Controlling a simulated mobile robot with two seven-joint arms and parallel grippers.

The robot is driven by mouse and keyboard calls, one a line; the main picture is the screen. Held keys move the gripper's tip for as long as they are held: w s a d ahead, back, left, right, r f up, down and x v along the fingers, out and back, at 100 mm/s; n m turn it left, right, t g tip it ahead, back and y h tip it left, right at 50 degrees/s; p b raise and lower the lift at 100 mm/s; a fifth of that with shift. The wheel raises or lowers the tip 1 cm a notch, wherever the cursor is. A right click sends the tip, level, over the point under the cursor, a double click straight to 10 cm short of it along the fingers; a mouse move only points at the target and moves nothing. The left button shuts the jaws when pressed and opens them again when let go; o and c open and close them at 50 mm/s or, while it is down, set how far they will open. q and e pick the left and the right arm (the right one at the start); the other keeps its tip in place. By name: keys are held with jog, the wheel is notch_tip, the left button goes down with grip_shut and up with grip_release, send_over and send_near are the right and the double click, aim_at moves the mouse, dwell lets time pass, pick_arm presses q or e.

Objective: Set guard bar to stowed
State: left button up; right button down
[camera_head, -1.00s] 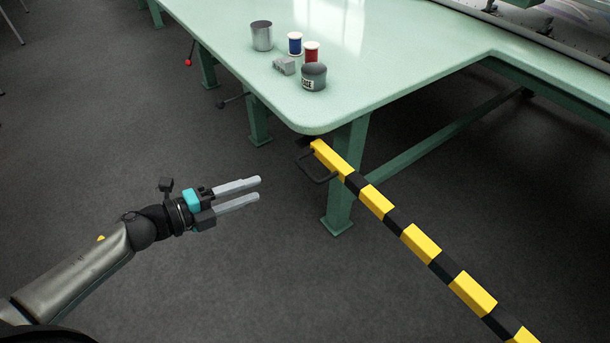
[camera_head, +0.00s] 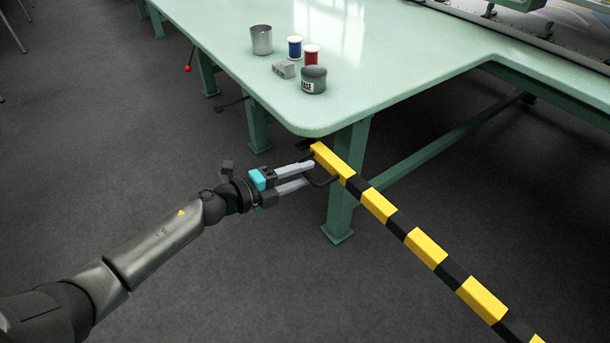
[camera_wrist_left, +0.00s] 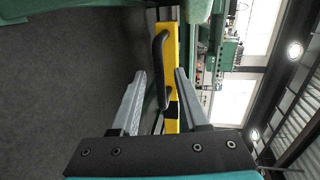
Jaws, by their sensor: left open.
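The guard bar (camera_head: 425,246) is a yellow and black striped bar. It runs from just under the table's near corner down to the lower right in the head view. A black loop handle (camera_head: 322,182) is fixed near its far end; the handle also shows in the left wrist view (camera_wrist_left: 158,62). My left gripper (camera_head: 310,174) is open at the handle. In the wrist view the handle lies between the two fingers (camera_wrist_left: 160,85), with a gap on each side. The yellow bar (camera_wrist_left: 171,45) is behind it. My right gripper is not seen.
The green table (camera_head: 380,70) stands close above the bar's end, with a leg (camera_head: 345,190) just behind it. On the table are a metal cup (camera_head: 262,40), blue spool (camera_head: 295,47), red spool (camera_head: 312,53), grey block (camera_head: 284,69) and dark round tin (camera_head: 313,79).

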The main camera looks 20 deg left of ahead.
pick_arm(q)
jog(key=shift+w+d+f, duration=0.1)
jog(key=shift+w+d, duration=0.3)
jog(key=shift+w, duration=0.05)
jog(key=shift+c, duration=0.3)
grip_shut()
dwell(0.9)
